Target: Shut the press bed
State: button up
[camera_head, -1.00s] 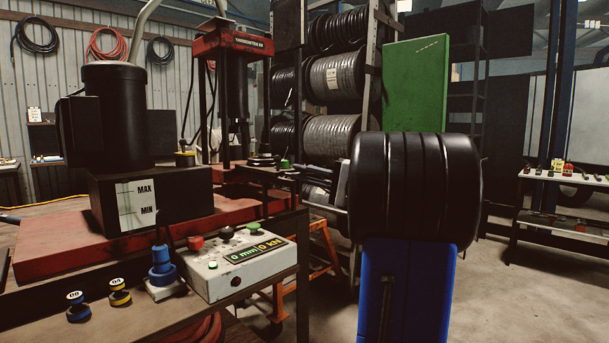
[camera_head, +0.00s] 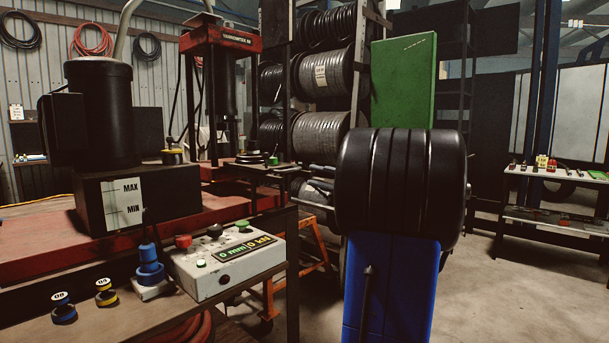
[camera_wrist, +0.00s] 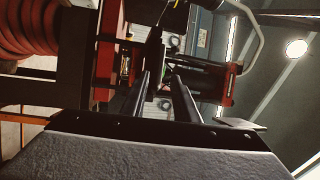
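The red press (camera_head: 222,40) stands behind the bench, with a dark ram housing between its posts. Its bed looks like the dark flat plate (camera_head: 262,169) that sticks out at the front right of the press frame, with small round parts on it. My gripper (camera_head: 309,179) is just right of the plate's outer end, fingers pointing left toward it. The fingers look apart and empty; whether they touch the plate is unclear. In the wrist view my gripper (camera_wrist: 162,78) also shows two separated fingers with nothing clearly between them, and the press beyond.
A control box (camera_head: 230,262) reading 0 mm and 0 kN sits on the bench, beside a blue fitting (camera_head: 150,264). A black motor on a tank (camera_head: 150,200) stands left. Hose reels (camera_head: 322,75) and a green panel (camera_head: 405,80) are behind. Floor is clear at right.

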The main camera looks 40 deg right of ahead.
jog(key=v, duration=0.8)
jog(key=shift+s, duration=0.25)
jog(key=shift+d, duration=0.15)
